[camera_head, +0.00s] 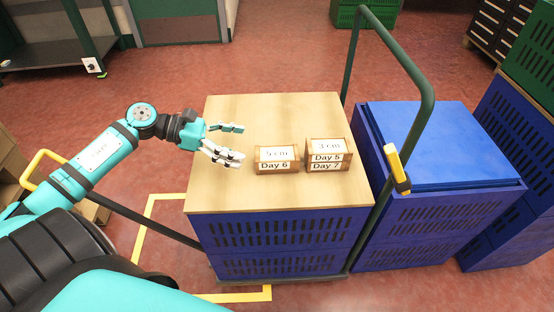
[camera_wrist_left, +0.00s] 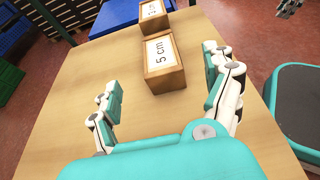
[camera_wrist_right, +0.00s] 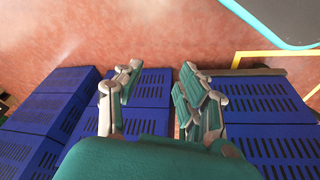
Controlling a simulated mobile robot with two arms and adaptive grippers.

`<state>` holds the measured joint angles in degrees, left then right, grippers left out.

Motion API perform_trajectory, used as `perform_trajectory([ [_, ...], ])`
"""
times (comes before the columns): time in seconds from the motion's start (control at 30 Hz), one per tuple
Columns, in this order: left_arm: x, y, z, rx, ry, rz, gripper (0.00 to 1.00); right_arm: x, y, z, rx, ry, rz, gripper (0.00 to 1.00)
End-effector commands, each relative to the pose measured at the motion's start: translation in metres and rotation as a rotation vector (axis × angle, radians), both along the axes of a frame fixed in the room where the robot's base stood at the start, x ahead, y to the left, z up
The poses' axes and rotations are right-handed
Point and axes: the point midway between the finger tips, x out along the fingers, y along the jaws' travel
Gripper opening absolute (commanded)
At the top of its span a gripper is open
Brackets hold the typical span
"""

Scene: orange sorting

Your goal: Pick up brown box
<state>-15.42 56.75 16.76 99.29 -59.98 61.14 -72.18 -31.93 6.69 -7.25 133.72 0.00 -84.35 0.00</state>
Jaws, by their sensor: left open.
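A brown box labelled "5 cm" and "Day 6" (camera_head: 277,166) sits on the wooden top (camera_head: 230,190) of the cart. It also shows in the left wrist view (camera_wrist_left: 164,83). To its right are brown boxes labelled "3 cm", "Day 5" and "Day 7" (camera_head: 329,161), which look stacked. My left gripper (camera_head: 241,143) is open and empty, just left of the "Day 6" box, with its fingers pointing toward it. In the left wrist view the box lies ahead of the spread fingers. My right gripper (camera_wrist_right: 160,76) is open and empty, outside the head view.
The cart's green handle (camera_head: 425,75) rises on the right side of the wooden top. Blue crates (camera_head: 440,145) stand to the right. The front and left of the wooden top are clear. A dark workbench (camera_head: 45,53) stands at the back left.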

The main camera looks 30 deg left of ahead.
Motion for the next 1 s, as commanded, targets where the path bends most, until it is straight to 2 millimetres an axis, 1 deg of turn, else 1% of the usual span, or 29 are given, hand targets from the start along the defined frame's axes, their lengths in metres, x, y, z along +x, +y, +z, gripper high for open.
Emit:
perform_trajectory([
  [0.03, 0.007, -0.010, -0.004, -0.001, -0.003, -0.003, 0.85, -0.001, 0.000, 0.004, 0.000, -0.003, 0.000, 0.40],
  [0.1, 0.015, -0.020, -0.009, -0.002, -0.005, -0.001, 0.85, -0.003, -0.001, 0.009, 0.000, -0.006, 0.000, 0.40],
  [0.23, 0.025, -0.036, -0.018, -0.002, -0.002, 0.000, 0.85, -0.005, -0.001, 0.016, 0.000, -0.008, -0.001, 0.40],
  [0.47, 0.033, -0.048, -0.024, -0.001, -0.001, 0.001, 0.85, -0.006, -0.001, 0.020, 0.000, -0.008, -0.001, 0.40],
  [0.7, 0.052, -0.074, -0.039, -0.004, -0.002, 0.000, 0.85, -0.010, -0.002, 0.030, 0.000, -0.015, -0.002, 0.40],
  [0.8, 0.057, -0.081, -0.043, -0.003, -0.001, 0.001, 0.85, -0.010, -0.002, 0.032, 0.000, -0.015, -0.002, 0.40],
  [1.0, 0.058, -0.083, -0.044, 0.000, 0.000, 0.001, 0.85, -0.011, -0.002, 0.033, 0.000, -0.014, -0.002, 0.40],
])
